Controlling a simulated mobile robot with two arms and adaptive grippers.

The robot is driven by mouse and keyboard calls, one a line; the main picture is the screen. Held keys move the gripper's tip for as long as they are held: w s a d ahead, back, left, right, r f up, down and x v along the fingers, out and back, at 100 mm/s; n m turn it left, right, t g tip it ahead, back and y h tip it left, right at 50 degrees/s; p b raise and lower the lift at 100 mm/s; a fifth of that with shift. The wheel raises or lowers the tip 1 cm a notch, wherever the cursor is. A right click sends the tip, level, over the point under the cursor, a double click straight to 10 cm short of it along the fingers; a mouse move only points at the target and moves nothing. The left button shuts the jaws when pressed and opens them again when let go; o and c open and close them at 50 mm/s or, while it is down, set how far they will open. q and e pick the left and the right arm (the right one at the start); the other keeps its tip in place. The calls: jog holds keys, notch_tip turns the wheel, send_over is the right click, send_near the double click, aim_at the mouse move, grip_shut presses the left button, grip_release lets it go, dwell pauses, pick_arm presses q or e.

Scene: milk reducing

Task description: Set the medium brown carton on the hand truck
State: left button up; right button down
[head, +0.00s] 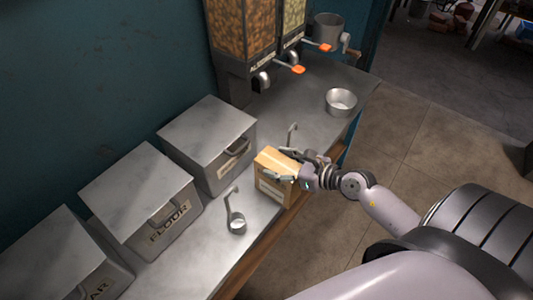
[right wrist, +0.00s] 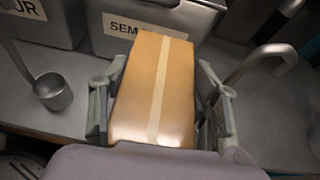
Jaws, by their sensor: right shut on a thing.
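The brown carton (head: 272,184) is a small box with a pale tape strip and a white label, at the front edge of the metal counter in the head view. My right gripper (head: 282,165) is shut on it from the right, with a finger on either side. In the right wrist view the carton (right wrist: 153,90) sits between the two fingers of my right gripper (right wrist: 158,105). I cannot tell whether its base touches the counter. No hand truck shows in either view. My left gripper is not in view.
Grey metal bins, one labelled flour (head: 150,205), line the wall. A ladle (head: 236,218) lies left of the carton. A metal bowl (head: 340,102) and dispensers (head: 243,35) stand farther back. Open floor (head: 420,140) lies right of the counter.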

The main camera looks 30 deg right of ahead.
aim_at(267, 156)
jog(key=w, duration=0.1)
jog(key=w+a, duration=0.1)
jog(key=w+a+p, duration=0.1)
jog(key=w, duration=0.1)
jog(key=shift+r, duration=0.2)
jog(key=shift+w+f, duration=0.2)
jog(key=shift+f, duration=0.3)
jog(key=shift+s, duration=0.1)
jog(key=shift+f, duration=0.15)
jog(key=c, duration=0.6)
grip_release()
jog(key=shift+o, duration=0.2)
